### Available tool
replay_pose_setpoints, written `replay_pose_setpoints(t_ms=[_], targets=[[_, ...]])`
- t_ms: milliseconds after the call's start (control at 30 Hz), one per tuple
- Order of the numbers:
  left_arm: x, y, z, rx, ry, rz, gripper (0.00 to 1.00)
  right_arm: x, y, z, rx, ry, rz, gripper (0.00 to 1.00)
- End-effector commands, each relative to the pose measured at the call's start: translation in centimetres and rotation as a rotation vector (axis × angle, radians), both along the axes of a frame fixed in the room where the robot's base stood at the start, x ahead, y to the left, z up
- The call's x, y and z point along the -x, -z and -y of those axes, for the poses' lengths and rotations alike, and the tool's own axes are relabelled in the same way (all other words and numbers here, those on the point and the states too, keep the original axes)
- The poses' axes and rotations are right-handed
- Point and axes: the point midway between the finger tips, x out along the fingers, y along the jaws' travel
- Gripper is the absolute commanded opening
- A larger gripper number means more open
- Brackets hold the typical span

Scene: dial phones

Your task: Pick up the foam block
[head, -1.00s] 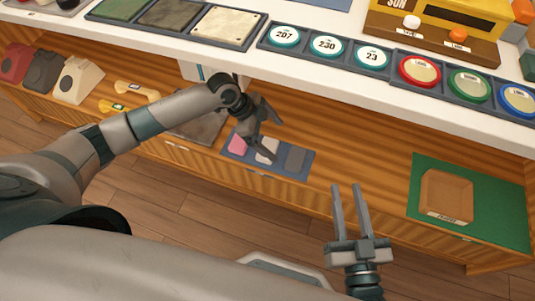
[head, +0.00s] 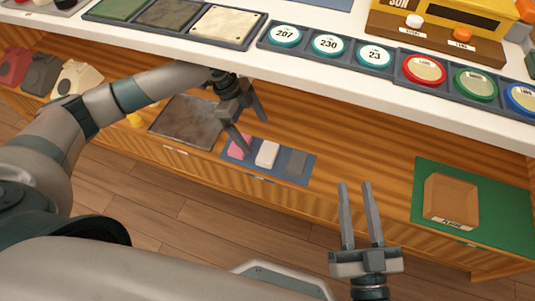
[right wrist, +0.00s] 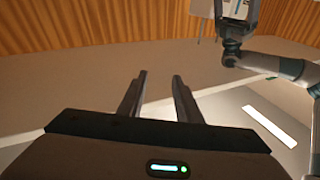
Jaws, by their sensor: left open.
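Three small blocks lie in a row on a blue mat (head: 277,173) on the lower wooden shelf: a pink block (head: 239,147), a white block (head: 267,154) and a grey block (head: 297,162). No readable label shows which one is foam. My left gripper (head: 254,132) is open and empty, over the pink block's end of the mat; one finger partly covers that block. Whether it touches the block I cannot tell. My right gripper (head: 355,185) is open and empty, in front of the shelf; its fingers also show apart in the right wrist view (right wrist: 159,78).
A white counter (head: 330,85) with dials and trays overhangs the shelf, close above my left arm. A dark square slab (head: 187,122) lies left of the mat. Bare shelf lies between the mats.

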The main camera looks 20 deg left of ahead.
Motion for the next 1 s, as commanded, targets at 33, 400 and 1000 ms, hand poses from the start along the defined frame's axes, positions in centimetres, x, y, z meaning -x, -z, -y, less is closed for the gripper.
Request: replay_pose_setpoints(t_ms=[33, 400, 1000], targets=[[0.1, 0.8, 0.3, 0.001, 0.002, -0.001, 0.92, 0.2, -0.3, -0.1, -0.008, 0.000, 0.024, 0.31], [0.0, 4.8, 2.0, 0.001, 0.000, -0.001, 0.92, 1.8, -3.8, -0.2, -0.078, 0.004, 0.216, 0.31], [-0.1, 5.7, 2.5, 0.001, 0.000, -0.001, 0.92, 2.4, -4.7, -0.2, -0.099, 0.005, 0.268, 0.31]])
